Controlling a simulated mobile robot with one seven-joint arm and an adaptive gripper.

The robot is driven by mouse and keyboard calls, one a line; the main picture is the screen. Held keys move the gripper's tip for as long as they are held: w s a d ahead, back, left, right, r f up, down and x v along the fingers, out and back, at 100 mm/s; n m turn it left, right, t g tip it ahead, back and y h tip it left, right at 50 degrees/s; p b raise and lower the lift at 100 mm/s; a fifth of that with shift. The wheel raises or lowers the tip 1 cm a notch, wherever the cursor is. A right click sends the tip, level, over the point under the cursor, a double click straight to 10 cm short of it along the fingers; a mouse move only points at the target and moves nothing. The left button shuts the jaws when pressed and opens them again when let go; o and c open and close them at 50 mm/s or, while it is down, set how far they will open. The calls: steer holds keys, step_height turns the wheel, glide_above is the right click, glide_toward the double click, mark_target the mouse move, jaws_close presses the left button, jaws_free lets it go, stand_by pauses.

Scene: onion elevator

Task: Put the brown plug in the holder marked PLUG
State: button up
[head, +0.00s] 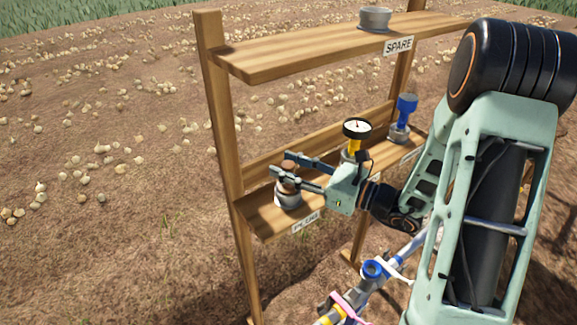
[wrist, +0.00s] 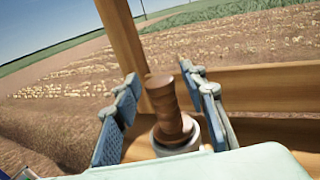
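The brown plug (head: 289,170) stands in the grey round holder (head: 289,200) on the lower shelf, behind the PLUG label (head: 305,223). In the wrist view the plug (wrist: 170,108) rises from the holder (wrist: 188,145) and looks slightly tilted; the camera is tilted too. How deep it sits is hidden. My gripper (head: 281,163) is at the holder, one finger on each side of the plug. In the wrist view my gripper (wrist: 160,77) is open, with a clear gap between the left finger and the plug. The right finger is close to the plug; I cannot tell if it touches.
A yellow gauge (head: 356,133) and a blue-topped tool (head: 404,114) stand farther right on the lower shelf (head: 258,218). An empty-looking grey holder (head: 375,18) marked SPARE is on the upper shelf. A wooden post (head: 222,120) rises left of the plug. Blue pipework (head: 373,270) lies below.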

steer(key=b+v, duration=0.2)
steer(key=v, duration=1)
